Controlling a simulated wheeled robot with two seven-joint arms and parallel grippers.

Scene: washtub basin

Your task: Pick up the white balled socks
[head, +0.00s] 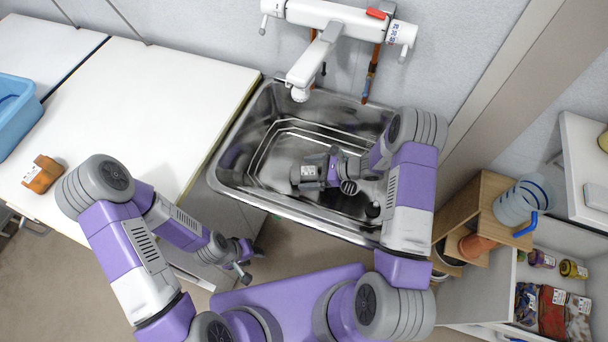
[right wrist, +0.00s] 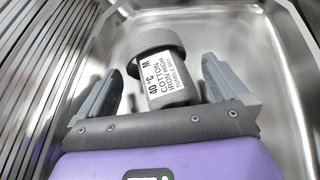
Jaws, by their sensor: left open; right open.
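A rolled grey sock bundle (right wrist: 168,75) lies on the steel basin floor in the right wrist view, with a white care label on its side. It looks grey rather than white. My right gripper (right wrist: 160,68) is open, one finger on each side of the bundle, with gaps visible. In the head view my right gripper (head: 338,172) is down inside the sink basin (head: 240,150); my arm partly hides the basin there. My left gripper (head: 242,262) is open and empty, beside the counter and outside the basin.
A white faucet unit (head: 335,18) hangs over the basin's back edge. An orange labelled item (head: 42,174) and a blue tub (head: 16,112) sit on the white counter (head: 150,100). A wooden shelf (head: 480,205) with a clear jug (head: 520,203) stands on the right.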

